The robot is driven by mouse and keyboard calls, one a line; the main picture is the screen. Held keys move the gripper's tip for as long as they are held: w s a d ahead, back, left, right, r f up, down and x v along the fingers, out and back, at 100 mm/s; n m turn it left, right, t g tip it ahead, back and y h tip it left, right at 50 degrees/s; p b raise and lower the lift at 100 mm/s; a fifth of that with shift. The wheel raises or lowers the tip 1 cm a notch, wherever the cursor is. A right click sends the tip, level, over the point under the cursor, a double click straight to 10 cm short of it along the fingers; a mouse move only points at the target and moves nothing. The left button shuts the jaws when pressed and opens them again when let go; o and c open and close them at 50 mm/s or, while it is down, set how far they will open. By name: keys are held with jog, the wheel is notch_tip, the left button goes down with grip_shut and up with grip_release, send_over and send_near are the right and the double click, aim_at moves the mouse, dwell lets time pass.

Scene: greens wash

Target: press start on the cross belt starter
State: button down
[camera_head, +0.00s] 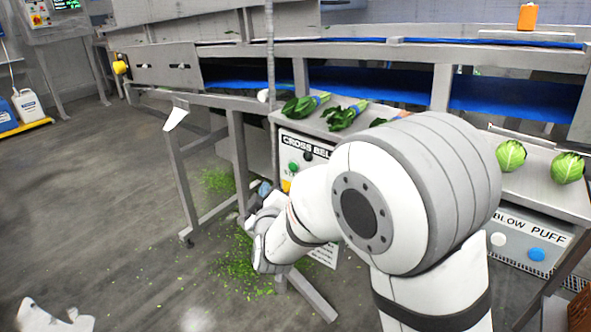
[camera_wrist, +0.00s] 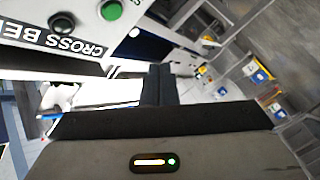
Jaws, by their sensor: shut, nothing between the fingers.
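The cross belt starter is a white panel (camera_head: 322,171) with a dark "CROSS BEL" label, partly hidden behind my arm in the head view. A green button (camera_head: 293,167) is on its left side, with a yellow part (camera_head: 287,186) below it. In the wrist view the label (camera_wrist: 70,45) shows rotated. The green button (camera_wrist: 111,10) is at the top edge beside a black round control (camera_wrist: 62,23). My gripper (camera_wrist: 160,68) is shut and empty, its fingertips below and right of the green button, apart from it in the picture. In the head view it is low at the panel's left.
Leafy greens (camera_head: 343,117) lie on the shelf above the panel. Two lettuce heads (camera_head: 511,155) sit farther right, above a "BLOW PUFF" panel (camera_head: 515,247). A metal leg (camera_head: 240,160) stands close to my gripper. The floor at left is mostly open, with green scraps.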

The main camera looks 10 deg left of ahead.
aim_at(293, 167)
jog(key=w+d, duration=0.3)
jog(key=w, duration=0.4)
jog(key=shift+w+b, duration=0.25)
jog(key=shift+b, duration=0.1)
dwell(1.8)
jog(key=shift+w+d, duration=0.2)
jog(key=shift+w, duration=0.2)
jog(key=shift+w+d+b, duration=0.15)
jog(key=shift+w+b, duration=0.3)
jog(key=shift+b, duration=0.05)
dwell(0.5)
jog(key=shift+s, duration=0.1)
jog(key=shift+s+a+b, duration=0.3)
jog(key=shift+s+a, duration=0.05)
jog(key=shift+s, duration=0.4)
